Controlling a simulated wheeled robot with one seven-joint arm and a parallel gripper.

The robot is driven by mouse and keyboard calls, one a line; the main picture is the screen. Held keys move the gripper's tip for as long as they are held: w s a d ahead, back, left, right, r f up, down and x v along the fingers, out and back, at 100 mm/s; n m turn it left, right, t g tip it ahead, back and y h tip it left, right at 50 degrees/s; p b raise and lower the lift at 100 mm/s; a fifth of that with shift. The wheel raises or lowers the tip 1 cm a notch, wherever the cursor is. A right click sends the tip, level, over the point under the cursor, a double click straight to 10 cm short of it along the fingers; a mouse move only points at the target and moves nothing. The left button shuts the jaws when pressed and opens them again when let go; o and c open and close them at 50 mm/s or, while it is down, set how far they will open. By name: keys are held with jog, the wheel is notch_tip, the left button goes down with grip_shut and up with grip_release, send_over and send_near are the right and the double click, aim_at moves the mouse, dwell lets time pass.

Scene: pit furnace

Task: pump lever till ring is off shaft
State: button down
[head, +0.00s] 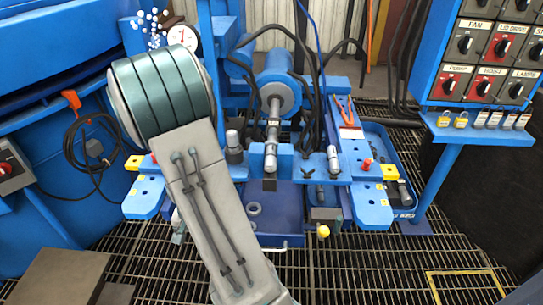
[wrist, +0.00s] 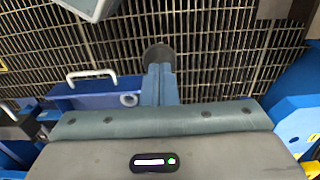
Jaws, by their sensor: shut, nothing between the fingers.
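In the head view, a blue press holds a large cylinder (head: 275,88) with a steel rod. The rod lines up with a steel shaft (head: 271,155) at the front crosspiece. I cannot clearly tell the ring on the shaft from the collars there. A short part with a yellow knob (head: 323,231) sits low at the press front; I cannot tell whether it is the lever. My gripper is hidden behind my arm in the head view. In the wrist view, my gripper (wrist: 160,70) is shut and empty. A dark round end (wrist: 158,54) shows just beyond its fingertips; contact is unclear.
A blue tray (head: 285,240) with a pale handle (wrist: 92,75) and loose rings (head: 254,209) lies below the press. A pressure gauge (head: 183,38) stands behind my arm. A switch panel (head: 490,55) and padlock shelf (head: 470,132) are at right. Open floor grating lies in front.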

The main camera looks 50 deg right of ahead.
notch_tip(320, 180, up, 11)
jog(key=w+d+p, duration=0.1)
jog(key=d+p, duration=0.1)
jog(key=p, duration=0.7)
jog(key=shift+w, duration=0.35)
jog(key=shift+f, duration=0.1)
jog(key=f+b, duration=0.3)
jog(key=s+a+f+b, duration=0.1)
jog(key=f+b, duration=0.1)
jog(key=f, duration=0.2)
jog(key=a+f+b, duration=0.1)
jog(key=f+b, duration=0.2)
jog(key=shift+s+f+b, duration=0.35)
jog(key=shift+f, duration=0.05)
notch_tip(320, 180, up, 11)
jog(key=w+d+p, duration=0.1)
jog(key=d+p, duration=0.1)
jog(key=p, duration=0.7)
jog(key=shift+w, duration=0.35)
